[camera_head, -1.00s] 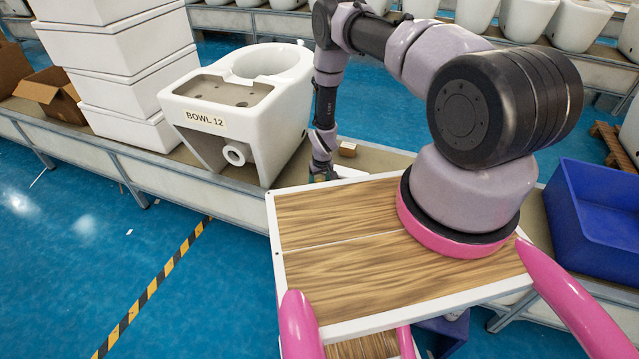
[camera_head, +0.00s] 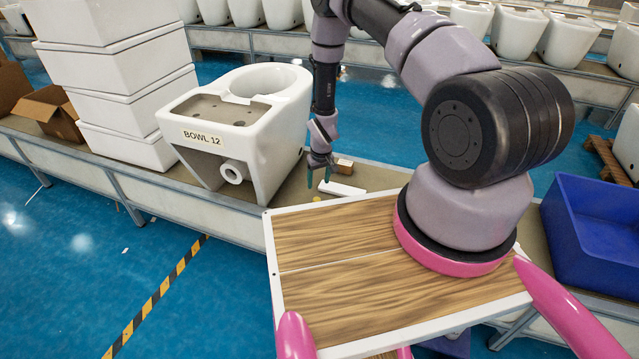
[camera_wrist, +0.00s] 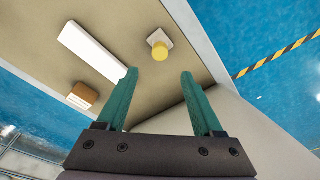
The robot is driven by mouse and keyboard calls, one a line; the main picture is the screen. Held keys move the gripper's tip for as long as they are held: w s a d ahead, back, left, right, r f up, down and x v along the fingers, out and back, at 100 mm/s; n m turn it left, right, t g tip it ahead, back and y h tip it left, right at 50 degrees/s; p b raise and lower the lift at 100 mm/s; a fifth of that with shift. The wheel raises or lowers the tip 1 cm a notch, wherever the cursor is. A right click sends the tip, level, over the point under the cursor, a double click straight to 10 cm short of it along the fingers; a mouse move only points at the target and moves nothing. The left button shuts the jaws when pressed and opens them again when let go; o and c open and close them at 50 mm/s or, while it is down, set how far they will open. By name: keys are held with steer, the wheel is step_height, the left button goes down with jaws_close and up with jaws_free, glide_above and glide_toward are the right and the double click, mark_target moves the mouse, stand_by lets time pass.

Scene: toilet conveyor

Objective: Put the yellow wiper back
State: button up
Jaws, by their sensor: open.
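A small yellow round piece on a pale square base (camera_wrist: 160,46), apparently the yellow wiper, rests on the beige conveyor top. It lies just beyond my gripper's fingertips in the wrist view. In the head view only a bit of yellow (camera_head: 316,198) shows, near the edge of my wooden top. My gripper (camera_wrist: 157,76) has two green fingers spread apart with nothing between them. In the head view my gripper (camera_head: 319,180) points down over the conveyor, just right of the toilet labelled BOWL 12 (camera_head: 240,120).
A white bar (camera_wrist: 92,51) and a small brown box (camera_wrist: 82,96) lie beside the yellow piece. White stacked basins (camera_head: 115,70) and an open carton (camera_head: 48,112) stand left of the toilet. A blue bin (camera_head: 590,225) sits at the right.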

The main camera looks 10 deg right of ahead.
steer(key=shift+r, duration=0.2)
steer(key=w+d+r+m+t, duration=0.1)
steer(key=w+r, duration=0.1)
steer(key=r, duration=1)
steer(key=w+r+m, duration=0.1)
steer(key=w+r, duration=0.2)
steer(key=r, duration=0.9)
steer(key=s+d+r+m+t, duration=0.1)
steer(key=s+r, duration=0.1)
steer(key=r, duration=0.8)
steer(key=s+d+r+t, duration=0.1)
steer(key=s+d+r, duration=0.15)
steer(key=r, duration=0.65)
steer(key=s+r+m+y, duration=0.1)
steer(key=s+r+m, duration=0.1)
steer(key=s+r, duration=1.05)
steer(key=s+r+t, duration=0.1)
steer(key=s+r, duration=0.3)
steer(key=s, duration=0.3)
steer(key=s+d+r+m+t, duration=0.1)
steer(key=s+r, duration=0.3)
steer(key=s, duration=0.4)
steer(key=shift+s+r+y, duration=0.25)
steer(key=shift+r+y, duration=0.05)
steer(key=shift+r, duration=0.1)
